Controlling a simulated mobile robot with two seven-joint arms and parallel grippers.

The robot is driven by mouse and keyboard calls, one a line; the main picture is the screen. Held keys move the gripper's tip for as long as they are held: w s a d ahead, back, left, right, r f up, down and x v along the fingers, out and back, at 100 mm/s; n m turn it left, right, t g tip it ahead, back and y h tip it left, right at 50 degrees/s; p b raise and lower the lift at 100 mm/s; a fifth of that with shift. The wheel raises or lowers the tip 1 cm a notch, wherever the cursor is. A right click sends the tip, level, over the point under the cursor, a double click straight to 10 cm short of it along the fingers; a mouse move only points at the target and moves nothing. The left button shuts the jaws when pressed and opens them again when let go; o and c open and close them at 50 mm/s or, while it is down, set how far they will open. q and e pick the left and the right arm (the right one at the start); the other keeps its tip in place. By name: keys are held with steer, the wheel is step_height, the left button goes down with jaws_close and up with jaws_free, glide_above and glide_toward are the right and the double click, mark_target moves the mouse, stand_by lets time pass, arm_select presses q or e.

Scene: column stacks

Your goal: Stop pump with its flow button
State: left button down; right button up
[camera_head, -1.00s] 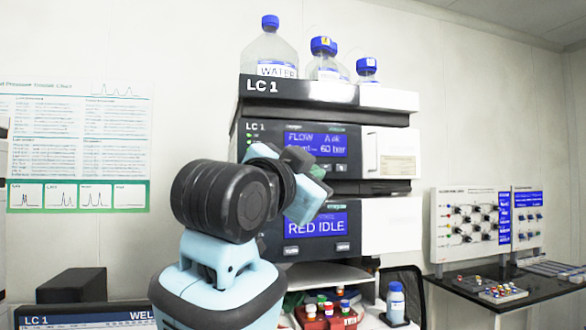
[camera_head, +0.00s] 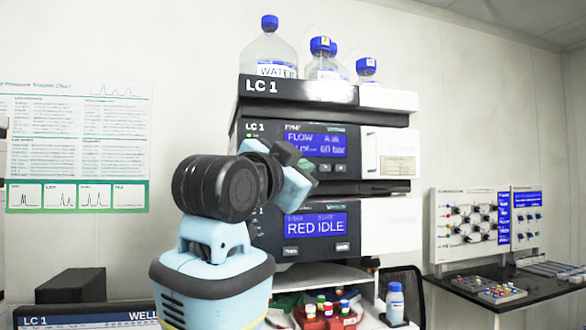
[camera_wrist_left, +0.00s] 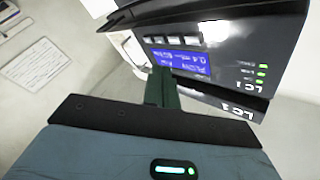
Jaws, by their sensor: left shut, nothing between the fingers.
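The pump (camera_head: 268,132) is the upper dark LC 1 module in the stack. Its blue screen (camera_head: 330,146) shows FLOW and a reading that looks like 60 bar. Two small buttons (camera_head: 332,168) show under the screen; my gripper covers the panel to their left. In the left wrist view, the screen (camera_wrist_left: 180,57) appears upside down with a row of grey buttons (camera_wrist_left: 178,40) beyond it. My left gripper (camera_head: 304,163) is shut and empty in front of the pump's lower left. Its dark green fingers (camera_wrist_left: 162,86) overlap the screen's edge; I cannot tell whether they touch.
Bottles stand on top, including a water bottle (camera_head: 269,52). A red vial rack (camera_head: 328,318) and a small blue-capped bottle (camera_head: 395,303) are below. A black shelf (camera_head: 520,290) is at right.

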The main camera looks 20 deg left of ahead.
arm_select(q)
steer(key=shift+w+a, duration=0.6)
steer(key=shift+w, duration=0.25)
steer(key=shift+w+a, duration=0.55)
steer(key=shift+w, duration=0.3)
steer(key=shift+w, duration=0.1)
stand_by(0.8)
steer(key=shift+w+a, duration=0.25)
steer(key=shift+w+a, duration=0.25)
steer(key=shift+w, duration=0.1)
stand_by(0.9)
stand_by(0.3)
steer(key=shift+s+d, duration=0.5)
steer(key=shift+s, duration=0.2)
steer(key=shift+s+d, duration=0.7)
steer(key=shift+s, duration=0.35)
steer(key=shift+s+d, duration=0.7)
steer(key=shift+s, duration=0.3)
